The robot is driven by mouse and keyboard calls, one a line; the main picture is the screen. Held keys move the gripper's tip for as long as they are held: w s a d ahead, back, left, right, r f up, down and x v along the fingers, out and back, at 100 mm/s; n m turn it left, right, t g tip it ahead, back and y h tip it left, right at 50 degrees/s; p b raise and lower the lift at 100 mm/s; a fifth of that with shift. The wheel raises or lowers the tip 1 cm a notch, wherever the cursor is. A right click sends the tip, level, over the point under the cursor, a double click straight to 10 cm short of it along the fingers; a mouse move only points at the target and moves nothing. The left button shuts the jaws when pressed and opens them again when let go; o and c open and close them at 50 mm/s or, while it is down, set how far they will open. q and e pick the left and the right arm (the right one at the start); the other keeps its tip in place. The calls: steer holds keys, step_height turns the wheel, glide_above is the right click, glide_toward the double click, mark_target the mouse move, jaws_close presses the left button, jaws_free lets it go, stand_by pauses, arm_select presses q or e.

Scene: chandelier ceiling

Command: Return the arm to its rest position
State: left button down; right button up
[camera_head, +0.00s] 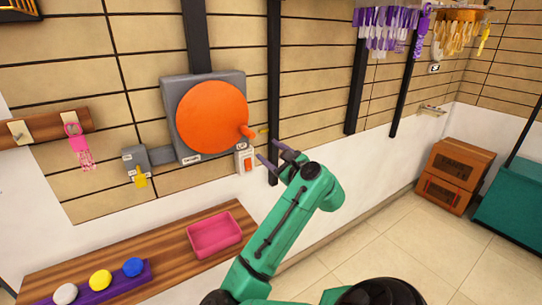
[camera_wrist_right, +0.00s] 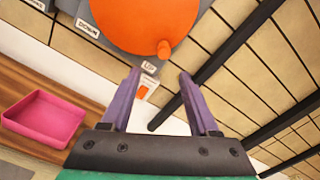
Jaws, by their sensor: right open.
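My right arm (camera_head: 283,225) is green and reaches up from the bottom middle of the head view. Its gripper (camera_head: 270,152) has purple fingers, spread apart and empty, in front of the wall near the switch. In the right wrist view the gripper (camera_wrist_right: 160,85) also shows open, with nothing between its fingers. Beyond the fingers are an orange disc (camera_wrist_right: 135,15) with a knob and a white switch with an orange face (camera_wrist_right: 146,90). My left gripper is not in view.
The orange disc (camera_head: 212,116) sits on a grey wall box. Brown boxes (camera_head: 450,175) and a teal bin (camera_head: 510,205) stand at the right. The floor between is clear.

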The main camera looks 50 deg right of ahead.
stand_by(0.5)
steer(key=a+f+n+g+y, duration=0.2)
steer(key=a+f+n+g, duration=0.2)
steer(key=a+f+n, duration=0.55)
steer(key=a+f+n+g+y, duration=0.2)
steer(key=a+f+n+g, duration=0.3)
steer(key=n, duration=0.8)
steer(key=s+a+f+n+g+y, duration=0.2)
steer(key=s+a+f+n+g, duration=0.2)
steer(key=s+a+f+n, duration=1.05)
step_height(320, 180, down, 26)
steer(key=s+d+m+g, duration=0.1)
steer(key=s+d+g, duration=0.1)
steer(key=s+d+f+g, duration=0.1)
steer(key=s+d+f, duration=0.2)
steer(key=s+f, duration=1)
steer(key=s, duration=0.3)
